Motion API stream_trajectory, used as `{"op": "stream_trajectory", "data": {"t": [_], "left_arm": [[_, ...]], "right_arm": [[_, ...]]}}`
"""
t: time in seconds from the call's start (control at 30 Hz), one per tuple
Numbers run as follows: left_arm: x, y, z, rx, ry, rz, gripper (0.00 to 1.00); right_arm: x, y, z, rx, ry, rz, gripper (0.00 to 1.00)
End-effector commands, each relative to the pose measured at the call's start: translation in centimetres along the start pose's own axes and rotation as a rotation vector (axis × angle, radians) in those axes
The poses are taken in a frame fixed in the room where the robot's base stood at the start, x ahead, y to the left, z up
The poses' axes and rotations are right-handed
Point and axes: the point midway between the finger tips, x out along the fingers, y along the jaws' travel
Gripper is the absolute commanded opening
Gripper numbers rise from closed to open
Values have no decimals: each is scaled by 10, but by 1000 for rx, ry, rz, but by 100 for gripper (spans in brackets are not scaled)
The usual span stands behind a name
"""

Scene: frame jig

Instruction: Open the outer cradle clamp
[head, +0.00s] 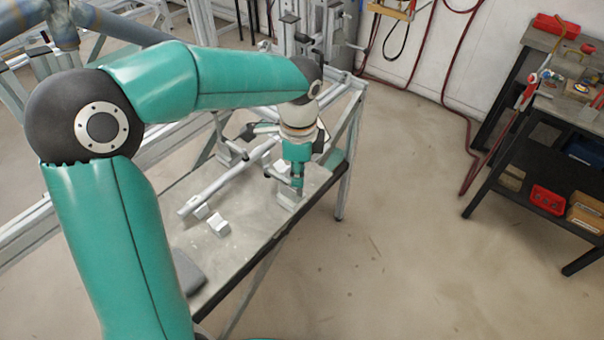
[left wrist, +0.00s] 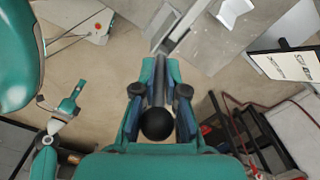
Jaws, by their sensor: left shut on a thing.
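My left gripper (head: 297,183) is over the far right part of the metal jig table, pointing down. In the left wrist view its fingers (left wrist: 158,98) are shut around a dark lever with a black ball knob (left wrist: 156,123), the clamp handle. The lever runs from between the fingers toward the table edge. In the head view the gripper hides most of this clamp; a pale block (head: 287,199) shows just below it. A silver tube (head: 213,192) lies diagonally across the table. A teal arm end (left wrist: 70,98), apparently my right gripper, is small in the left wrist view; its fingers are unclear.
The jig table (head: 237,243) has loose-looking pale blocks (head: 218,223) and a grey pad (head: 188,270) near its front. A dark workbench (head: 540,130) with red bins stands at the right. The floor between is clear.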

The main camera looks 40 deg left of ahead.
Motion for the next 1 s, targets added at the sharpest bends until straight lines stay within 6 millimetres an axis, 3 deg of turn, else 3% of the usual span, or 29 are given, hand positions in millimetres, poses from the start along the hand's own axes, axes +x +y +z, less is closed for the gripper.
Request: {"op": "stream_trajectory", "data": {"t": [0.37,1.0], "left_arm": [[3,7,-11,8,-186,-121,0],[22,24,-39,9,-684,-461,0]], "right_arm": [[11,4,0,0,0,0,40],[46,16,0,0,0,0,40]]}}
